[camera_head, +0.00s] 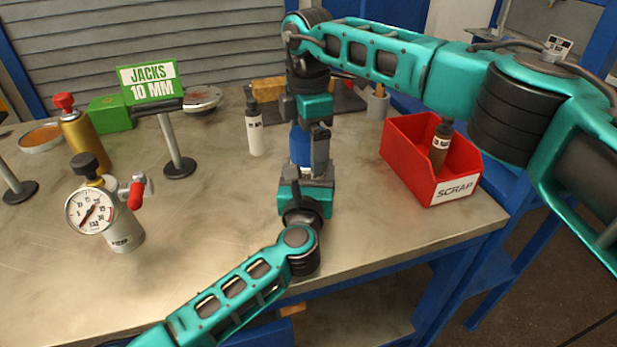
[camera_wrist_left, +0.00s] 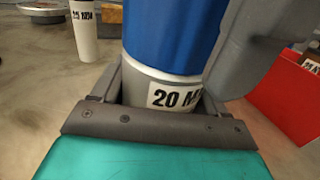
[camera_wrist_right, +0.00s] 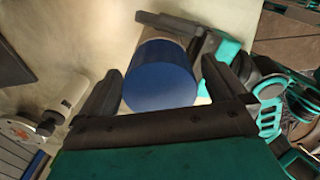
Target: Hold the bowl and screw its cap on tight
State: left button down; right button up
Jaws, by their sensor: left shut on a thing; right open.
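The blue cap (camera_head: 300,145) sits on top of the bowl, a grey vessel mostly hidden in the head view. In the left wrist view the bowl (camera_wrist_left: 152,90) carries a "20 M…" label, with the blue cap (camera_wrist_left: 170,35) directly above it. My left gripper (camera_head: 307,180) is shut on the bowl from the near side. My right gripper (camera_head: 313,130) comes down from above, open. In the right wrist view the cap (camera_wrist_right: 160,78) lies between its spread fingers (camera_wrist_right: 165,90), with a gap at least on the right side. How tight the cap is cannot be told.
A white bottle (camera_head: 255,130) stands left of the grippers. A red scrap bin (camera_head: 410,150) holding a brown bottle (camera_head: 440,145) is on the right. A gauge vessel (camera_head: 120,225), a gold bottle (camera_head: 85,140) and a jacks sign (camera_head: 148,82) stand left. The bench front is clear.

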jog(key=shift+r, duration=2.25)
jog(key=shift+c, duration=0.5)
jog(key=n, duration=0.4)
jog(key=r+n, duration=0.1)
jog(key=n, duration=0.1)
jog(key=shift+n, duration=0.4)
jog(key=n, duration=0.3)
jog(key=shift+r+n, duration=0.2)
jog(key=shift+n, duration=0.1)
jog(key=n, duration=0.3)
jog(key=shift+r+n, duration=0.25)
jog(key=shift+n, duration=0.05)
jog(key=n, duration=0.4)
jog(key=r+n, duration=0.1)
jog(key=n, duration=0.7)
jog(key=shift+r+n, duration=0.3)
